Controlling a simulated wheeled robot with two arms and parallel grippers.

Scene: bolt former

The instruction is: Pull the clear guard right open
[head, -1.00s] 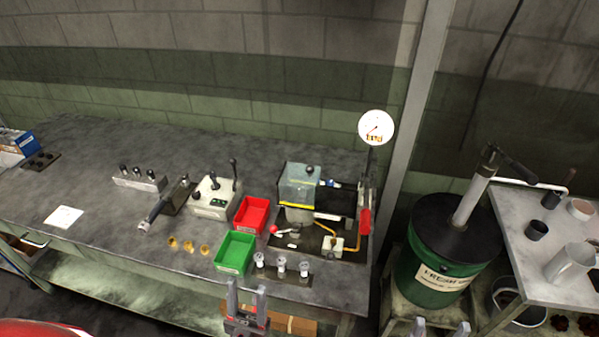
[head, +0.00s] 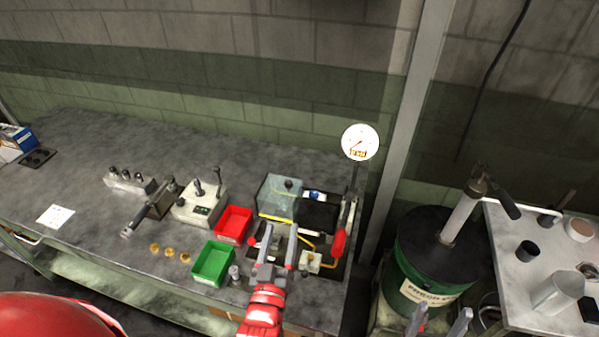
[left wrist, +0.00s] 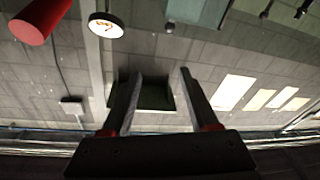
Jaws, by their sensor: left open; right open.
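The clear guard (head: 275,203) is a see-through box with a dark knob (head: 288,184) on the machine at the bench's right end. A dark open area shows just right of it. My left gripper (head: 279,240) is open and empty, in front of and below the guard, apart from it, and covers part of the machine's front. In the left wrist view its two fingers (left wrist: 157,92) stand apart with nothing between them. A pale see-through shape is cut off at that view's top edge; I cannot tell if it is the guard. My right gripper (head: 441,320) is open and empty at the bottom edge.
A red-handled lever (head: 339,241) and a round gauge (head: 360,142) stand right of the guard. A red bin (head: 234,222) and a green bin (head: 213,262) sit to its left. A grease drum (head: 443,262) stands right of the bench. The bench's back strip is clear.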

